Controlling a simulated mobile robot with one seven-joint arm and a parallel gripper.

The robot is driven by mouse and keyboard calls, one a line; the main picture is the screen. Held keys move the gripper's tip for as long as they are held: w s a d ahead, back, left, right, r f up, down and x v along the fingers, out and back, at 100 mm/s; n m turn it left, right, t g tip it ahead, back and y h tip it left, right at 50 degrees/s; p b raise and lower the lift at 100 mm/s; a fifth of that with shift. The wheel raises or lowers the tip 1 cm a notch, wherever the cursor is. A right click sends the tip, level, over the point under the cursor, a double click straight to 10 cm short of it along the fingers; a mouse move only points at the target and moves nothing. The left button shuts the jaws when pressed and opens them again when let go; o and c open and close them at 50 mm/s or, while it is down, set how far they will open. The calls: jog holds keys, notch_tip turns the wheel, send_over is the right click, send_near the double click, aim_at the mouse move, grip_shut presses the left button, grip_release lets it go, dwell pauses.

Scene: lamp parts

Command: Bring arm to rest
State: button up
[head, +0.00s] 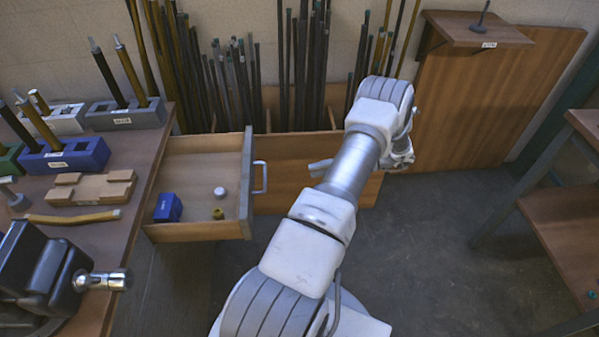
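My white and grey arm rises from the bottom middle of the head view and reaches up and away, over the floor in front of the wooden panels. Its far joints bend down at the upper right of the arm. My gripper (320,168) seems to show only in small part, as grey metal left of the forearm; the rest is hidden behind the arm. I cannot tell whether it is open or shut, or whether it holds anything.
An open drawer (190,232) sticks out left of my arm, holding a blue block (168,207) and small round pieces. The workbench (80,235) at left carries tool holders and a vise (45,275). A shelf unit (570,210) stands at right. The floor between is clear.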

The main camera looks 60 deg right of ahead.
jog(key=shift+v, duration=0.85)
jog(key=shift+r, duration=0.1)
